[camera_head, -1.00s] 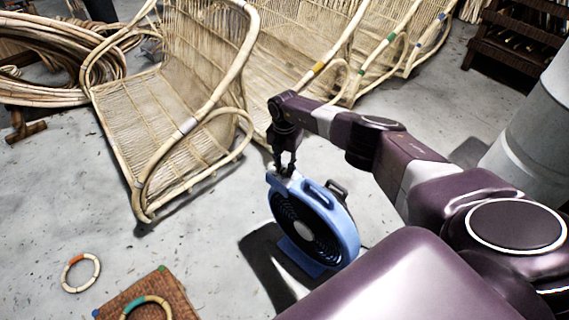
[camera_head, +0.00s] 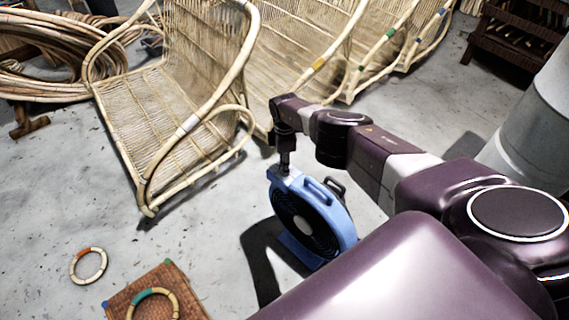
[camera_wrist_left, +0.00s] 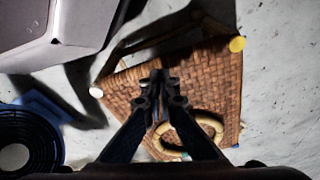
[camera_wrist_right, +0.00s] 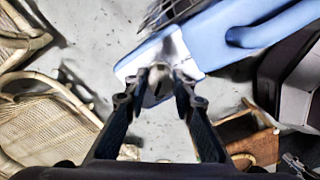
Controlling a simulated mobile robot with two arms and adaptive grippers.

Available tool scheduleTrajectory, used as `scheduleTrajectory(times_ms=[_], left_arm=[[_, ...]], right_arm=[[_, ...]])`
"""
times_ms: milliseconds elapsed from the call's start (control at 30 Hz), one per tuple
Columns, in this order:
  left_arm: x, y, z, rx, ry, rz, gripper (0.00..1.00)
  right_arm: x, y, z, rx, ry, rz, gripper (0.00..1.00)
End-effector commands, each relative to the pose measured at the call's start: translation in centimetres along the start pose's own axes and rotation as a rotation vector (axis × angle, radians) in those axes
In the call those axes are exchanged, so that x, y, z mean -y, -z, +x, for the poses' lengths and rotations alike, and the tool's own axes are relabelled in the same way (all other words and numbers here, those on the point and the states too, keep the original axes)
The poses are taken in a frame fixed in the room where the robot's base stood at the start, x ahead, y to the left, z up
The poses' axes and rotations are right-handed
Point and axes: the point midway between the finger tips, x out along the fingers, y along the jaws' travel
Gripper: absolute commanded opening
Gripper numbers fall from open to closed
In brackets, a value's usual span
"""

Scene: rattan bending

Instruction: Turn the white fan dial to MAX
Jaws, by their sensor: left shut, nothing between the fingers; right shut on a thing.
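A blue drum fan (camera_head: 330,213) with a dark grille stands on the concrete floor; its blue housing also shows in the right wrist view (camera_wrist_right: 215,35). A light plate on its top corner carries the small pale dial (camera_wrist_right: 157,86). My right gripper (camera_head: 284,168) points down at that corner. In the right wrist view its fingertips (camera_wrist_right: 160,82) are shut on the dial, one on each side; they hide part of it, and no scale markings are readable. My left gripper (camera_wrist_left: 160,92) is shut and empty, seen in the left wrist view above a woven rattan panel (camera_wrist_left: 205,75).
A rattan chair (camera_head: 165,115) stands left of the fan, with more chair frames behind. A ring (camera_head: 88,266) lies on the floor; another (camera_head: 153,292) lies on the woven panel. A grey pillar (camera_head: 535,130) stands right. Bare floor lies between chair and fan.

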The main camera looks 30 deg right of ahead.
Motion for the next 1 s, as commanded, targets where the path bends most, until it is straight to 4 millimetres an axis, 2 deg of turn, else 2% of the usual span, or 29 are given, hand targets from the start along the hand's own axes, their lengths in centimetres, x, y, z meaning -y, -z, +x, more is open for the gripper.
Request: scheduleTrajectory(times_ms=[200, 1000], left_arm=[[-0.03, -0.24, 0.31, 0.001, 0.000, 0.001, 0.00], [0.02, -0.39, 0.43, 0.003, 0.000, 0.001, 0.00]], right_arm=[[-0.14, -0.02, -0.11, 0.000, -0.003, 0.121, 0.00], [-0.15, -0.02, -0.07, 0.000, -0.003, 0.334, 0.00]])
